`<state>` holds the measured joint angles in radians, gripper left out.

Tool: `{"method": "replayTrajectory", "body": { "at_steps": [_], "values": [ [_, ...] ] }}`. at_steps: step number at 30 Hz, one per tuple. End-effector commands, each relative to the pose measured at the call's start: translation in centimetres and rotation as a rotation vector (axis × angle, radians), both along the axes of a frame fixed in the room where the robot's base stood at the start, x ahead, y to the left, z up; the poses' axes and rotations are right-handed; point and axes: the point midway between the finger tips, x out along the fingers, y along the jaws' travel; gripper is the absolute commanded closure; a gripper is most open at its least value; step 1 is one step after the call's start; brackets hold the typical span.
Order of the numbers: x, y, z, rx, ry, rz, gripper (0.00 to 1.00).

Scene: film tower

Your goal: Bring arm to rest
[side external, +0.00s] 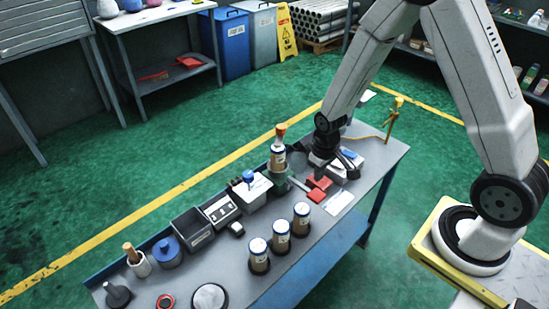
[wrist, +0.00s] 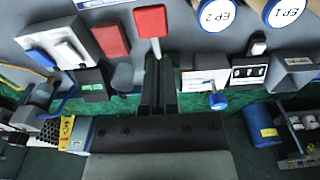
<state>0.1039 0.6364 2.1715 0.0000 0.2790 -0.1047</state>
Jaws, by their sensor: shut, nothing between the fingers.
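My gripper (wrist: 158,62) is shut and empty in the wrist view, its dark fingers together. In the side external view my gripper (side external: 330,160) is low over the far right part of the workbench (side external: 345,222), beside a white box and red pieces. Its fingertips are hard to make out there. A labelled canister (side external: 278,158) with an orange top stands upright just left of my gripper. Three white-lidded canisters (side external: 281,238) stand in a row nearer the front; the lids marked EP 2 (wrist: 217,14) and EP 1 (wrist: 284,10) show in the wrist view.
A red square (wrist: 110,40) lies near the fingers. A yellow post (side external: 395,118) rises at the right end.

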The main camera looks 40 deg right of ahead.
Motion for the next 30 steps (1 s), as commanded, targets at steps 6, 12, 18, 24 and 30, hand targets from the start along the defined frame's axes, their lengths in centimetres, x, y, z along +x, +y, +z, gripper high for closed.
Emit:
{"method": "replayTrajectory", "body": {
  "at_steps": [6, 12, 18, 24, 30],
  "values": [
    [-1.3, 1.1, 4.4, -0.002, -0.051, 0.001, 1.00],
    [-3.0, 2.1, 7.8, -0.002, -0.094, 0.001, 1.00],
    [-5.1, 2.9, 10.5, 0.001, -0.135, 0.001, 1.00],
    [-6.9, 3.5, 12.2, 0.004, -0.166, 0.001, 1.00],
    [-7.7, 3.7, 12.7, 0.006, -0.176, -0.001, 1.00]
  ]
}}
